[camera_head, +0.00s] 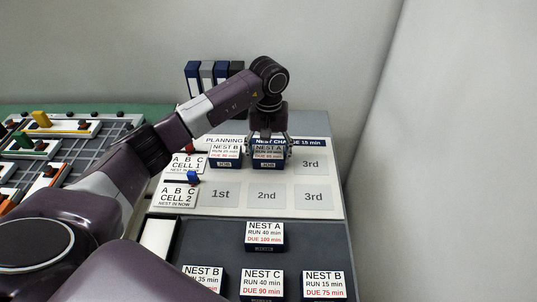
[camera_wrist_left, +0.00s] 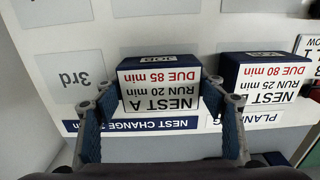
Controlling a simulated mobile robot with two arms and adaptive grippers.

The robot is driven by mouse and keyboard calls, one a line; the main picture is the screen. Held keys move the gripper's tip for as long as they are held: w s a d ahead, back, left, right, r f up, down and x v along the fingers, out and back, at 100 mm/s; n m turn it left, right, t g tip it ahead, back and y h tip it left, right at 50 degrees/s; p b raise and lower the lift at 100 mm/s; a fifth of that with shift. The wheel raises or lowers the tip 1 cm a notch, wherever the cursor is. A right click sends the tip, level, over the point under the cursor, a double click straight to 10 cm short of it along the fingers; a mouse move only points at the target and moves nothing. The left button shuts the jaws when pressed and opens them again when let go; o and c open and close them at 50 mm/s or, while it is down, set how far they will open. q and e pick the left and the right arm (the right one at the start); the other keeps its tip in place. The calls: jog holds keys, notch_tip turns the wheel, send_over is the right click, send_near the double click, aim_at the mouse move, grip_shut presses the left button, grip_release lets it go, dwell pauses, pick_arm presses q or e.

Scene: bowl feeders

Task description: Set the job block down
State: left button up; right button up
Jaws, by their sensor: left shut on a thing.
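The job block (camera_head: 268,157), a dark blue block with a white label reading NEST A, RUN 20 min, DUE 85 min, is at the middle place of the upper row of the white planning board (camera_head: 231,191). My left gripper (camera_head: 268,147) comes down over it from behind, one finger on each side. In the left wrist view the job block (camera_wrist_left: 160,88) sits upside down between the blue-padded fingers (camera_wrist_left: 160,100), shut on it. It looks level and at board height; its underside is hidden, so I cannot tell whether it touches. My right gripper is not in view.
A NEST B block (camera_head: 225,156) stands close on the left in the first place. The upper 3rd place (camera_head: 311,163) and the lower row are free. Several more job blocks, including another NEST A (camera_head: 264,236), lie on the dark tray (camera_head: 205,238) in front. Binders (camera_head: 207,77) stand behind.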

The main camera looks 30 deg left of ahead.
aim_at(269, 152)
pick_arm(q)
jog(key=o, duration=1.2)
jog(key=shift+f, duration=0.1)
jog(key=shift+o, duration=0.2)
jog(key=shift+r+p, duration=0.25)
jog(key=shift+p, duration=0.05)
jog(key=shift+w+r, duration=0.1)
jog(key=shift+r, duration=0.3)
notch_tip(269, 152, up, 11)
jog(key=b, duration=0.2)
